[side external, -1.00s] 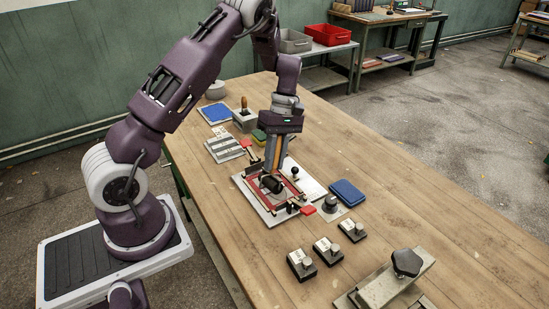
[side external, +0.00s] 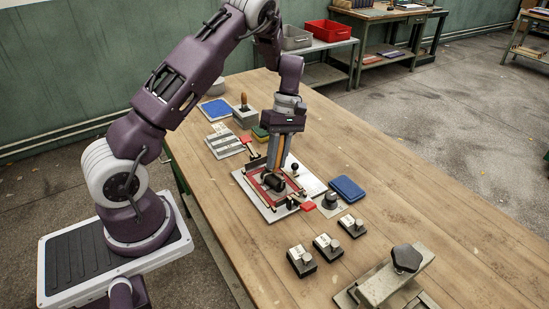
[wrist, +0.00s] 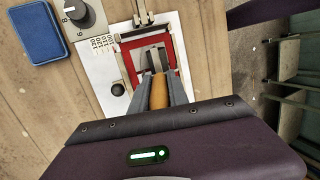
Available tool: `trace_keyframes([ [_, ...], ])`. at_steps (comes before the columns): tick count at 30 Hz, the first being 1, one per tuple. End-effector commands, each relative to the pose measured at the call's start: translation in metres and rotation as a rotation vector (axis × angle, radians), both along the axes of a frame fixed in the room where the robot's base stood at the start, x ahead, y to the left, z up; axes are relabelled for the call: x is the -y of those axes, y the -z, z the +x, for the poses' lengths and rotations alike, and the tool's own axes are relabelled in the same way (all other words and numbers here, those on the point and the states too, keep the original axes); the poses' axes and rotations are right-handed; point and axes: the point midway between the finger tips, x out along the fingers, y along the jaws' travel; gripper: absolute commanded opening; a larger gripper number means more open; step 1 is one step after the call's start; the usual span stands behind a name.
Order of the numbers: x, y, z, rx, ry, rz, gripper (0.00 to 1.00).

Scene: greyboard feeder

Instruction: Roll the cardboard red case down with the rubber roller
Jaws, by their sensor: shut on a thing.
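The cardboard red case (side external: 257,188) lies open and flat in a pale fixture (side external: 243,181) on the wooden table; its red part also shows in the wrist view (wrist: 131,70). My gripper (side external: 277,164) is shut on the handle of the rubber roller (side external: 274,183), above the case. In the wrist view, the orange-brown handle (wrist: 159,94) sits between my two grey fingers. The black roller appears to rest on the case's inner area, but I cannot tell whether it touches. The roller and my fingers hide part of the case.
A black ball knob (side external: 294,167) stands by the fixture. A blue pad (side external: 347,189) and a dial (side external: 331,201) lie to its right. Several small black blocks and a clamp (side external: 406,260) are nearer the front. A slotted grey board (side external: 225,145) lies behind left. The table's right is clear.

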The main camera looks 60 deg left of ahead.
Motion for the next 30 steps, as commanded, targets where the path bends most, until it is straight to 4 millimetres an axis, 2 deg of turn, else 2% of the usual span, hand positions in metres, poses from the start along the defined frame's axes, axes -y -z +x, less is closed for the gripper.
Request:
trace_keyframes([
  [7,0.0,-0.001,0.028,0.001,0.0,0.001,0.0],
  [12,-0.001,-0.002,0.033,0.002,0.0,0.0,0.0],
  [17,-0.012,-0.001,0.033,0.004,-0.002,0.002,0.0],
  [20,-0.015,-0.002,0.03,0.002,-0.001,0.001,0.0],
  [30,-0.015,-0.003,-0.006,0.001,-0.001,0.0,0.0],
])
